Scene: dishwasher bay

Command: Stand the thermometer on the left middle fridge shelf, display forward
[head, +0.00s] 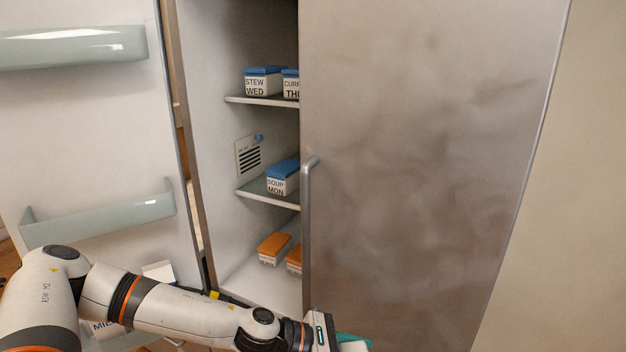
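The left middle fridge shelf (248,190) shows inside the open left side of the fridge. A white box with a blue lid, marked SOUP MON (277,185), stands on it. My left gripper (336,340) is at the bottom edge, in front of the closed right door and below the shelf. Its fingers are mostly cut off by the frame. A teal piece and a white piece (352,346) show beside it; I cannot tell whether either is the thermometer or is held. No thermometer is clearly recognisable. My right gripper is out of view.
The left door (90,130) stands open with bins. The closed right door (420,150) and its vertical handle (308,230) hide the shelves' right part. Blue-lidded boxes (262,82) stand on the shelf above, orange-lidded boxes (273,248) below. A striped label (248,156) is on the inner wall.

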